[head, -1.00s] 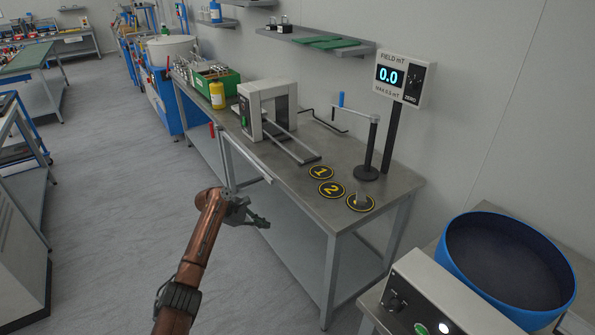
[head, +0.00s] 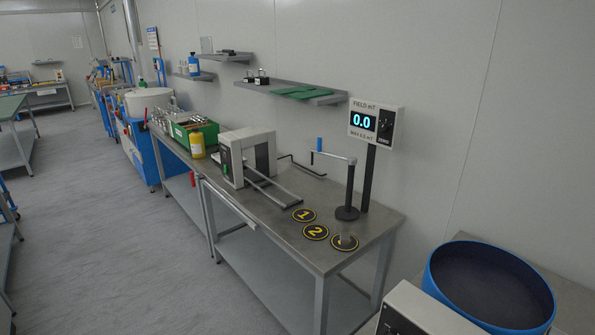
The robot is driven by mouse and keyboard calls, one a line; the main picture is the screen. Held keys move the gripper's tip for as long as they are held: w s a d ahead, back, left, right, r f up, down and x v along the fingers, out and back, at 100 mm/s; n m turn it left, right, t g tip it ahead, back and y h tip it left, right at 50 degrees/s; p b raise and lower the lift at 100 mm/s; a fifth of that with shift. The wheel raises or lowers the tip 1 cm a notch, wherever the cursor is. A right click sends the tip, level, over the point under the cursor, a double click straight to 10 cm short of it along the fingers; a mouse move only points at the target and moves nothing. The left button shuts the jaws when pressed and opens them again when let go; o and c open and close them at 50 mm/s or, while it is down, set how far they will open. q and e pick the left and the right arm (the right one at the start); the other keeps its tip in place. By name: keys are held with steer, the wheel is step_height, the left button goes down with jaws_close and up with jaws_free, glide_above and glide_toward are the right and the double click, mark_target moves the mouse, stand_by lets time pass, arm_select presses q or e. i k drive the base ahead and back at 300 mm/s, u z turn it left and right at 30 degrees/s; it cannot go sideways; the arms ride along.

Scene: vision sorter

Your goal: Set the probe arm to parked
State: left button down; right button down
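The probe arm (head: 334,157) is a thin grey bar on top of a black post (head: 350,192) with a round black base. The bar reaches left from the post, and a blue handle (head: 319,144) stands up near its free end. The post stands on the right part of the grey bench (head: 268,226), beside the field meter (head: 376,123), which reads 0.0. A translucent cylinder (head: 344,239) stands on the nearest round black-and-yellow marker, below the arm's level. Neither of my grippers is in view, and nothing touches the probe arm.
A white gate-shaped unit (head: 247,152) with rails sits on the bench, left of markers 1 (head: 303,215) and 2 (head: 315,232). A blue drum (head: 488,285) is at lower right. The floor left is clear.

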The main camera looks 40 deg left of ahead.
mark_target(351, 160)
steer(key=k, duration=1.15)
steer(key=u, duration=0.55)
steer(key=i, duration=0.7)
steer(key=u, duration=0.4)
steer(key=i, duration=0.85)
steer(key=z, duration=0.3)
